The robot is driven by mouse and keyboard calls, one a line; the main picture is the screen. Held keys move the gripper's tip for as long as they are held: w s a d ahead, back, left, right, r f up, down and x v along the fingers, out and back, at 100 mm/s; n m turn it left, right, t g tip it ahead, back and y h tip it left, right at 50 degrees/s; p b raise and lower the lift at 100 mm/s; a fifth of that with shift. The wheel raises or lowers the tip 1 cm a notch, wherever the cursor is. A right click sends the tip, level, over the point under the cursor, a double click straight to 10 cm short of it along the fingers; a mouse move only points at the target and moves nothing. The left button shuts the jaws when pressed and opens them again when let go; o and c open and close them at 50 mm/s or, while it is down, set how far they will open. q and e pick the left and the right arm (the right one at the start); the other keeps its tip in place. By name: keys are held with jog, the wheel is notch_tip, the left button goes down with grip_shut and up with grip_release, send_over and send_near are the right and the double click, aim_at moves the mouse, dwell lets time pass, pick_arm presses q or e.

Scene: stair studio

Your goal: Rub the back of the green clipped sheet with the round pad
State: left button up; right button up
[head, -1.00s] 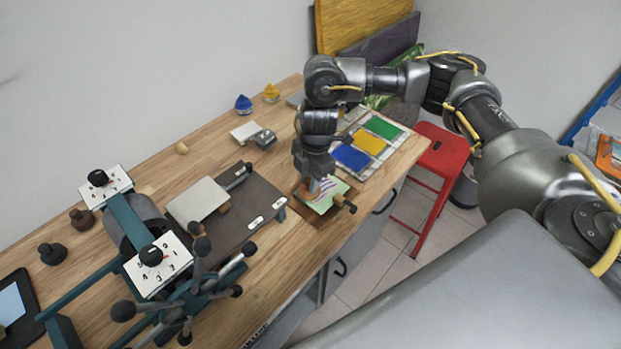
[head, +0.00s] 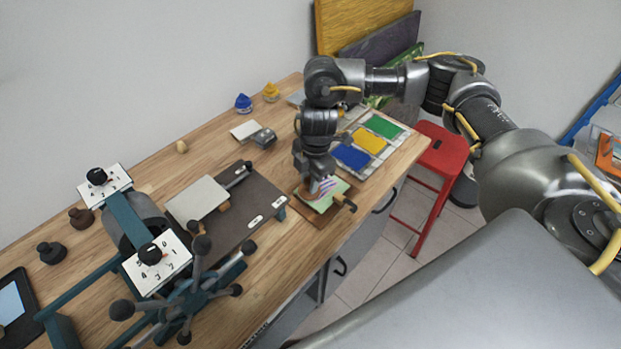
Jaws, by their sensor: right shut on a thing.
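The green clipped sheet (head: 326,204) lies on a small brown board (head: 318,219) near the front edge of the bench, with a dark clamp or knob at the board's right side. My right gripper (head: 318,184) points down over the sheet. It is shut on the round pad (head: 313,193), a brownish piece mostly hidden by the fingers, low at the sheet; I cannot tell whether it touches. A striped pinkish and white patch shows beside the fingers. My left gripper is not in view.
A tray with blue, yellow and green panels (head: 351,157) sits right of my gripper. A press with a spoked wheel (head: 191,297) fills the left, beside a dark bed plate (head: 262,207). A red stool (head: 441,152) stands beyond the bench's right end.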

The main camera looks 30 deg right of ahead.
jog(key=shift+d, duration=0.1)
jog(key=shift+w+d+f, duration=0.1)
jog(key=shift+w+d, duration=0.15)
jog(key=shift+d, duration=0.65)
jog(key=shift+w+d, duration=0.1)
jog(key=shift+d, duration=0.05)
jog(key=shift+w+d, duration=0.25)
jog(key=shift+d, duration=0.55)
jog(key=shift+w+d, duration=0.2)
jog(key=shift+d, duration=0.3)
jog(key=shift+w+d, duration=0.2)
jog(key=shift+d, duration=0.25)
jog(key=shift+a, duration=0.1)
